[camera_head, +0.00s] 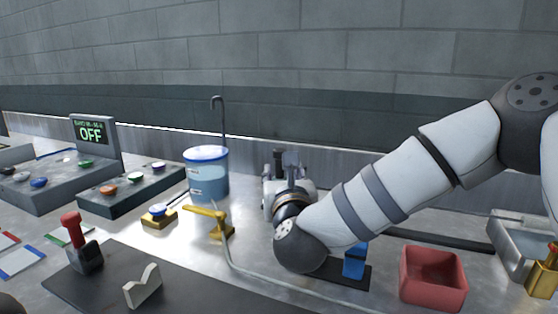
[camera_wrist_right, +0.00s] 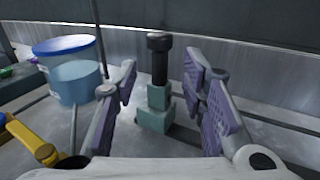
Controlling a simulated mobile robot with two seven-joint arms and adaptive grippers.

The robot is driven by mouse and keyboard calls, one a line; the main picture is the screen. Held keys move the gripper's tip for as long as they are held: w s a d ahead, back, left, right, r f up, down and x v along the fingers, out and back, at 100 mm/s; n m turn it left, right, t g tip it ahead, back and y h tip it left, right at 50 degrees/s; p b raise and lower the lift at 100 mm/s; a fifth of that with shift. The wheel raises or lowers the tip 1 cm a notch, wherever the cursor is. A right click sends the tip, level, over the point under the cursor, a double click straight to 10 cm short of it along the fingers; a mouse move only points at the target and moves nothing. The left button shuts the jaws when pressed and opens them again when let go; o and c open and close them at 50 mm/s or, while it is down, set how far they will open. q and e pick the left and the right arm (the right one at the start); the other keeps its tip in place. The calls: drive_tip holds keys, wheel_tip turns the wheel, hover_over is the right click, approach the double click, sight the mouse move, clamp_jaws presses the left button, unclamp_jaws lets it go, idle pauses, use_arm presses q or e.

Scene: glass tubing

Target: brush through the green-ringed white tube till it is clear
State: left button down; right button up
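My right gripper (camera_head: 285,165) reaches to the back of the bench, its arm coming in from the right. In the right wrist view my right gripper (camera_wrist_right: 161,68) is open, with purple-grey finger pads. An upright black handle (camera_wrist_right: 159,58) with a wider cap stands in a stepped teal block (camera_wrist_right: 154,117), between the two fingers in the picture. No contact shows; whether it is the brush I cannot tell. I cannot make out a green-ringed white tube in either view. My left gripper is not in view.
A blue-lidded container of blue liquid (camera_head: 207,176) stands left of my gripper, with a hooked rod behind it. A yellow valve (camera_head: 222,224) and clear hose are nearby. A red bin (camera_head: 432,278) stands right. Button consoles (camera_head: 130,190) and a display reading OFF (camera_head: 91,133) are left.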

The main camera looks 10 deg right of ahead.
sight(280, 165)
drive_tip(key=w, duration=0.5)
drive_tip(key=shift+w+d+f, duration=0.3)
drive_tip(key=shift+w+d, duration=0.05)
drive_tip(key=shift+w, duration=0.05)
drive_tip(key=shift+w+r, duration=0.15)
drive_tip(key=shift+w, duration=0.4)
drive_tip(key=shift+d, duration=0.1)
clamp_jaws()
